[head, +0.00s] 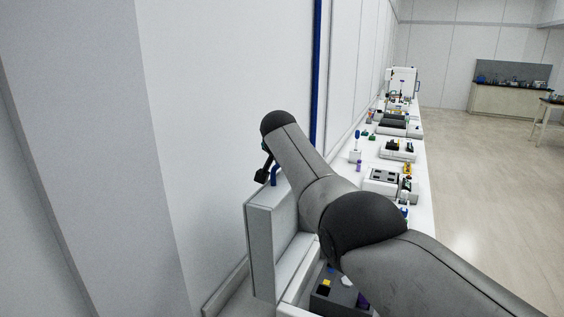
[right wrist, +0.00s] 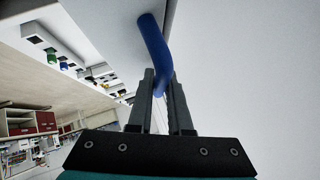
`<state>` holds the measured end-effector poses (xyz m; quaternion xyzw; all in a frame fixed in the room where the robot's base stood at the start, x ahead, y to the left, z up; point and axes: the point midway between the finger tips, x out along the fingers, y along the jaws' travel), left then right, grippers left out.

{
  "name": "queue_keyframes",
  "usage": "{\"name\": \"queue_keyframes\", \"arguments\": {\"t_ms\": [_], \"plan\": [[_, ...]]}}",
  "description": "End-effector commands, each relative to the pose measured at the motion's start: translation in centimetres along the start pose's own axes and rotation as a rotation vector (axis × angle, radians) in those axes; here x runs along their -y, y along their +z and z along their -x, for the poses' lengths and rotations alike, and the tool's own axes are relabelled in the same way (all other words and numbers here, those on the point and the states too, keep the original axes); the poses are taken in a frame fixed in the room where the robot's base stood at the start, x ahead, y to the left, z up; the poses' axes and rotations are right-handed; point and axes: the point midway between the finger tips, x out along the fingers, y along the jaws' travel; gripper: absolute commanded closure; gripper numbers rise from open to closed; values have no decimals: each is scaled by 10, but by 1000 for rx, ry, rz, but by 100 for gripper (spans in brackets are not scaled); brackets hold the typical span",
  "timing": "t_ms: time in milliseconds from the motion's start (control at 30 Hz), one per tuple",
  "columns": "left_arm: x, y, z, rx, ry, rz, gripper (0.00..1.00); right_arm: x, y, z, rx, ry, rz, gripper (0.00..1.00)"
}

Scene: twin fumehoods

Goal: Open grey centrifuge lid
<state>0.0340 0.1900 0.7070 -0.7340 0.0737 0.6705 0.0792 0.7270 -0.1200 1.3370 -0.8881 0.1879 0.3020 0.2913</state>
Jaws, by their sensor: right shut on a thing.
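A pale grey lid (head: 261,245) stands about upright near the wall in the head view. A blue curved handle (head: 274,174) is at its top edge. In the right wrist view the handle (right wrist: 152,45) runs down from a pale surface to between the fingers. My right gripper (head: 263,172) is shut on the blue handle, and its fingers also show in the right wrist view (right wrist: 160,86). My arm hides much of the area right of the lid. My left gripper is not in view.
A dark box with coloured items (head: 338,294) sits low beside the lid, partly behind my arm. A long white bench (head: 418,190) with several devices runs away along the wall. A white wall (head: 220,120) stands close on the left. Open floor (head: 480,180) lies right.

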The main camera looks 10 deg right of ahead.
Motion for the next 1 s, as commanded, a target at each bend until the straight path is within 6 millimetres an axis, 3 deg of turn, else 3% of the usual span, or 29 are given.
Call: {"name": "queue_keyframes", "arguments": {"t_ms": [633,667,700,900,1000], "plan": [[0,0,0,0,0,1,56,1,3,0,2,-5,1,100],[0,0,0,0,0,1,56,1,3,0,2,-5,1,82],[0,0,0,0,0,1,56,1,3,0,2,-5,1,77],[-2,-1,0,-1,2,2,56,0,2,0,1,-3,0,55],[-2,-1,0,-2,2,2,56,0,1,0,1,-2,0,53]]}}
